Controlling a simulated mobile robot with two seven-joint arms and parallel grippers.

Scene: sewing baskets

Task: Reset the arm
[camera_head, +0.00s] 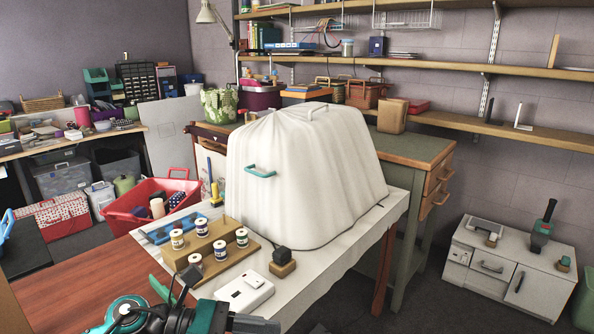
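One of my arms (165,318), black, teal and grey, shows at the bottom edge, left of centre, in front of the table with the white cover. It seems to be my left arm. Its gripper fingers cannot be made out clearly. Nothing is seen held. My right gripper is not in view.
Close by stand a wooden thread rack (212,262) with several spools, a white box-like device (244,293) and a small dark-topped block (282,262). A large white fabric cover (300,180) fills the table's middle. A red basket (125,205) stands behind left. Bare reddish wood (75,285) lies left.

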